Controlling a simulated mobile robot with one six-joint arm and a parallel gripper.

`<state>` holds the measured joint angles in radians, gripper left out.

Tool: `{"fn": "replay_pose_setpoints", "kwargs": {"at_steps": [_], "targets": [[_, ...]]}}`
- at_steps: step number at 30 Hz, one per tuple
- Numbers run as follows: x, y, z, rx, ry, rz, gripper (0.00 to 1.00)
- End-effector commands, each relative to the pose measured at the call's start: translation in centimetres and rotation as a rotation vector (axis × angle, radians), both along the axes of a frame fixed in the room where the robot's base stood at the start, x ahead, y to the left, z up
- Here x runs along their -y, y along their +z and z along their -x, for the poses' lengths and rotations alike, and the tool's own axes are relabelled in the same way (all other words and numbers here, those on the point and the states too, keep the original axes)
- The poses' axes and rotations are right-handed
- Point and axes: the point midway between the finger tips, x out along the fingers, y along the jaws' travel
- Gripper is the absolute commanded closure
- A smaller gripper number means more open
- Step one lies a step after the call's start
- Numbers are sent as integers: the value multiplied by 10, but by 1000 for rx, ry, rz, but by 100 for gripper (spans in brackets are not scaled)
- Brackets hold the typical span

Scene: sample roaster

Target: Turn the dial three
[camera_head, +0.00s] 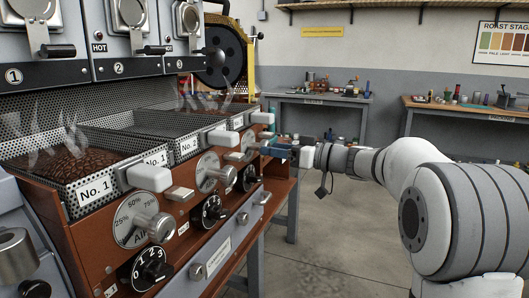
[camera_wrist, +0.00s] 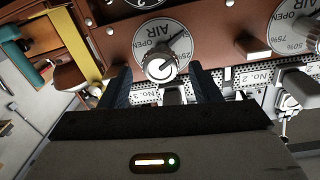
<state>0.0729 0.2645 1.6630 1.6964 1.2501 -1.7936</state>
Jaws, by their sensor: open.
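In the wrist view, which is upside down, the third station's round white AIR dial (camera_wrist: 183,38) with its silver knob (camera_wrist: 160,66) faces me. My gripper (camera_wrist: 161,72) is open, its two dark fingers on either side of the knob, with a visible gap on each side. Whether the fingertips reach the knob's depth, I cannot tell. In the head view my gripper (camera_head: 276,146) is at the far end of the brown front panel, near the third AIR dial (camera_head: 246,141). The black dial of the third station (camera_head: 248,178) sits below it.
The nearer AIR dials (camera_head: 133,224) and black numbered dials (camera_head: 150,269) line the panel. White tray handles (camera_head: 149,178) stick out above them. Steam rises from the beans (camera_head: 68,163) in the first tray. Open floor (camera_head: 330,225) lies to the right of the roaster.

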Motion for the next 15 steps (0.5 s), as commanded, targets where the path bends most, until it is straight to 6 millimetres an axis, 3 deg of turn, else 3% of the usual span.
{"fn": "replay_pose_setpoints", "kwargs": {"at_steps": [6,15], "targets": [[-27,-1,-11,-2,2,-1,43],[-33,0,-14,-2,0,0,43]]}}
